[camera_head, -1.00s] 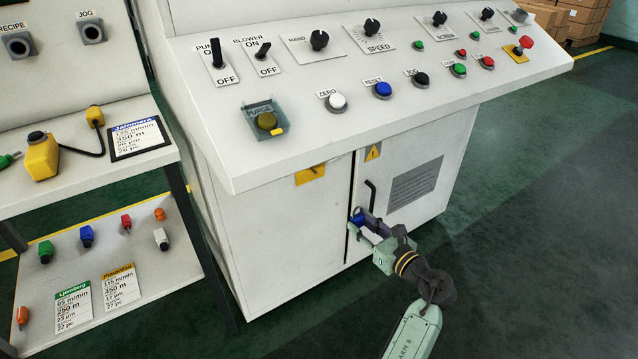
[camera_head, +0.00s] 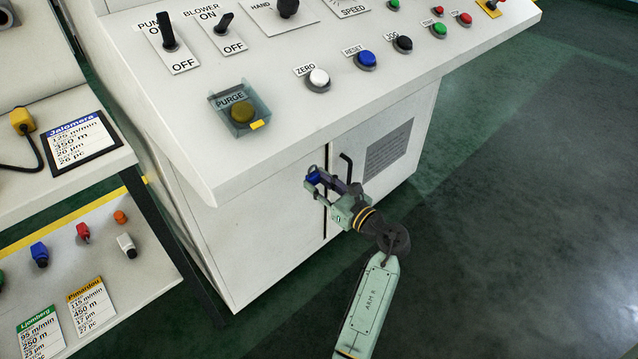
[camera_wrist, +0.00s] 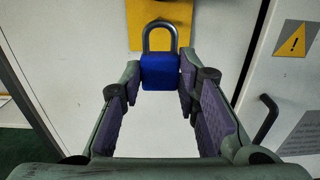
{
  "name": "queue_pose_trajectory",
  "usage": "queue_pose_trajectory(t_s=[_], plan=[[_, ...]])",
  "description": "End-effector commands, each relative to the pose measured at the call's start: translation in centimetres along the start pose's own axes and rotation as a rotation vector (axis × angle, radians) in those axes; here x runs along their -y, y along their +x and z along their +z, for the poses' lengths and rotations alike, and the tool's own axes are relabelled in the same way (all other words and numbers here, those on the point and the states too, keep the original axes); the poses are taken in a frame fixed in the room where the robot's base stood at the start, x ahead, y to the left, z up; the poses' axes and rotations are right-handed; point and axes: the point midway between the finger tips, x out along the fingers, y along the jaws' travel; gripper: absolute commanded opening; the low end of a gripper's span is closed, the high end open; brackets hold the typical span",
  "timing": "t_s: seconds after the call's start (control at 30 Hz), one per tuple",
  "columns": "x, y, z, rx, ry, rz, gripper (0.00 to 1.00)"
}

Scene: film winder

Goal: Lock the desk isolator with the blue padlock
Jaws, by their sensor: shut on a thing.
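The blue padlock (camera_head: 314,175) is between the fingertips of my gripper (camera_head: 320,181), in front of the white cabinet door under the sloping desk. In the wrist view the padlock (camera_wrist: 160,72) is upright, its grey shackle pointing up. My gripper (camera_wrist: 160,85) is shut on its blue body from both sides. A yellow plate (camera_wrist: 140,30) on the cabinet front shows behind the shackle. The shackle overlaps its lower part in the picture; I cannot tell the gap. No isolator switch or hasp can be made out, and the shackle does not visibly pass through anything.
A black door handle (camera_head: 346,166) stands close right of my gripper. The sloping control desk (camera_head: 290,120), with switches and buttons, overhangs the door. A side shelf (camera_head: 165,270) with small coloured items and cards is at left. The dark green floor (camera_head: 520,230) at right is clear.

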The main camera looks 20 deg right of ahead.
Motion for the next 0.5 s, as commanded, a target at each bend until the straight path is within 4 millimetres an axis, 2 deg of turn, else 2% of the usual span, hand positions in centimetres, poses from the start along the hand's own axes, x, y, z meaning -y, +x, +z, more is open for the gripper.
queue_pose_trajectory(t_s=[0.5], plan=[[-0.1, 4.8, 0.1, 0.001, -0.001, 0.002, 0.00]])
